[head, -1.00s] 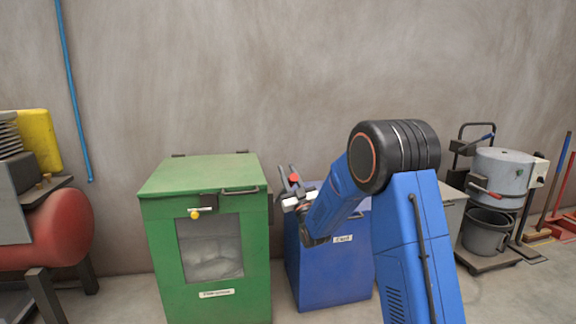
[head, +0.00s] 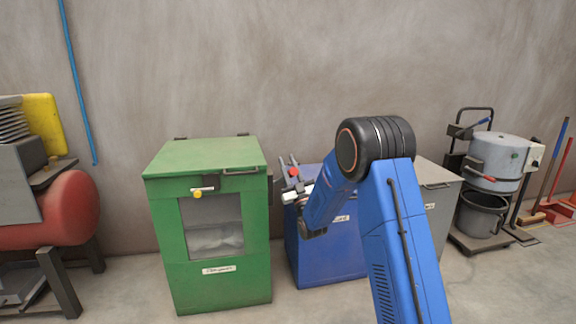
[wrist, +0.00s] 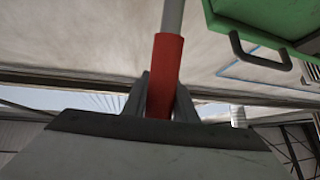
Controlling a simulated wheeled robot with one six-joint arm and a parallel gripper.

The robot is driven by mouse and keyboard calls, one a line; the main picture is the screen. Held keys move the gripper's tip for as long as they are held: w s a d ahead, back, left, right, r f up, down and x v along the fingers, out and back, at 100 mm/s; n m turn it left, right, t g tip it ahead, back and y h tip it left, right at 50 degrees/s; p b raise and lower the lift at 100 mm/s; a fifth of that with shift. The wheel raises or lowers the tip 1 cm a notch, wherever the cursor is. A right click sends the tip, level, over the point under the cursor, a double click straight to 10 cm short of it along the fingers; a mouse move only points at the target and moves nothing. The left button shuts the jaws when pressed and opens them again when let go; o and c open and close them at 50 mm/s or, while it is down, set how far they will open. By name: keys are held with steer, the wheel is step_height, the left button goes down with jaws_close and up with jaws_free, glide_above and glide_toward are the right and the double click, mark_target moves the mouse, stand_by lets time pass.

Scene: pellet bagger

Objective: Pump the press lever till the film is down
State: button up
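The green press cabinet (head: 208,262) stands left of centre in the head view. Pale film (head: 215,238) lies in the lower part of its window. The lever is a grey rod with a red grip (wrist: 164,75), upright in the wrist view; the red grip also shows in the head view (head: 294,172), just right of the cabinet. My gripper (wrist: 163,92) has its two grey fingers against both sides of the red grip and is shut on it. It is also small in the head view (head: 289,167). The lever's lower end and pivot are hard to make out.
A blue bin (head: 325,258) stands right of the cabinet, behind my arm, with a grey box (head: 440,205) beyond it. A red tank machine (head: 70,210) is at left. A grey drum (head: 497,160) stands at right. The floor in front is clear.

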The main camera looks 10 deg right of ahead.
steer(key=o, duration=0.4)
steer(key=shift+c, duration=0.2)
steer(key=v, duration=1.2)
